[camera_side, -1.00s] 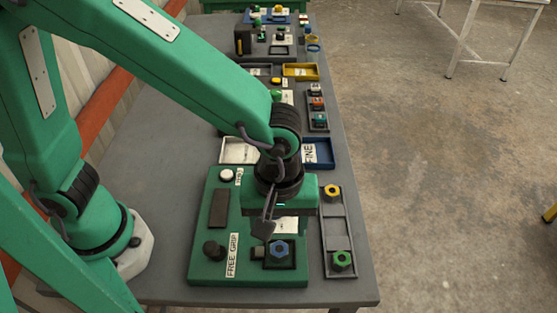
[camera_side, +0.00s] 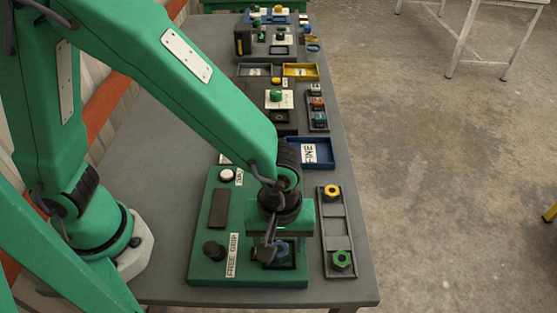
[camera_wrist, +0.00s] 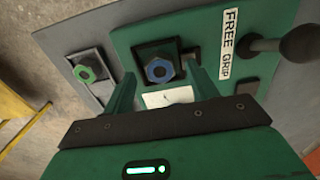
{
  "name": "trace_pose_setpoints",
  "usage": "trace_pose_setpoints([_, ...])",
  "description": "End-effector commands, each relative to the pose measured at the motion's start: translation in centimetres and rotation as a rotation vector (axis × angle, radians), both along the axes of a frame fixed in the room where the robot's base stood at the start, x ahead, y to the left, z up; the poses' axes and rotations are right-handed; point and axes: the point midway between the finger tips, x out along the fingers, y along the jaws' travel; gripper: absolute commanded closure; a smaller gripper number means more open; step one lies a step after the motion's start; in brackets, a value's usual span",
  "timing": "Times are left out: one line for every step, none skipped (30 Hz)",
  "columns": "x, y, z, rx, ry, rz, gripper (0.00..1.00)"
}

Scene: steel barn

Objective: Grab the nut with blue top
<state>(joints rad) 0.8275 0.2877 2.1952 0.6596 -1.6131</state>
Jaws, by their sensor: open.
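The nut with blue top (camera_side: 281,248) sits in a dark square recess on the green panel, partly hidden by my gripper in the side view. In the wrist view the blue nut (camera_wrist: 159,70) shows whole, just beyond and between the two green fingers. My gripper (camera_wrist: 158,88) is open with nothing between its fingers. In the side view my gripper (camera_side: 275,255) points down over the recess. I cannot tell whether the fingertips are level with the nut.
A grey tray (camera_side: 336,222) to the right holds a yellow-topped nut (camera_side: 332,193) and a green-topped nut (camera_side: 342,260). A black knob (camera_side: 213,250) and a white button (camera_side: 227,175) stand on the green panel (camera_side: 205,275). A blue tray (camera_side: 318,152) lies behind.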

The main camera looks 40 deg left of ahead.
Motion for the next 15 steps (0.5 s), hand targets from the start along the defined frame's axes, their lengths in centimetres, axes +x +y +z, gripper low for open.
trace_pose_setpoints([-0.01, 0.01, -0.44, 0.001, 0.001, 0.0, 0.42])
trace_pose_setpoints([-0.02, 0.02, -0.62, 0.001, 0.001, 0.0, 0.42])
trace_pose_setpoints([-0.01, 0.01, -0.82, 0.001, 0.001, 0.0, 0.42])
trace_pose_setpoints([-0.01, 0.01, -0.93, 0.001, 0.001, 0.0, 0.42])
trace_pose_setpoints([-0.01, 0.01, -1.01, 0.0, 0.0, 0.0, 0.42])
trace_pose_setpoints([-0.01, -0.01, -1.07, -0.001, -0.001, 0.0, 0.42])
trace_pose_setpoints([0.0, -0.01, -1.08, -0.001, -0.001, 0.0, 0.42])
trace_pose_setpoints([0.0, -0.01, -1.08, -0.001, -0.001, 0.0, 0.42])
trace_pose_setpoints([0.0, -0.01, -1.07, -0.001, -0.001, 0.0, 0.42])
trace_pose_setpoints([0.0, -0.01, -1.07, -0.001, -0.001, 0.0, 0.42])
trace_pose_setpoints([0.0, -0.01, -1.06, -0.001, -0.001, 0.0, 0.42])
trace_pose_setpoints([0.0, -0.01, -1.06, -0.001, -0.001, 0.0, 0.42])
trace_pose_setpoints([0.0, -0.01, -1.05, -0.001, -0.001, 0.0, 0.42])
trace_pose_setpoints([0.0, -0.01, -1.05, -0.001, -0.001, 0.0, 0.42])
trace_pose_setpoints([0.0, -0.01, -1.05, -0.001, -0.001, 0.0, 0.42])
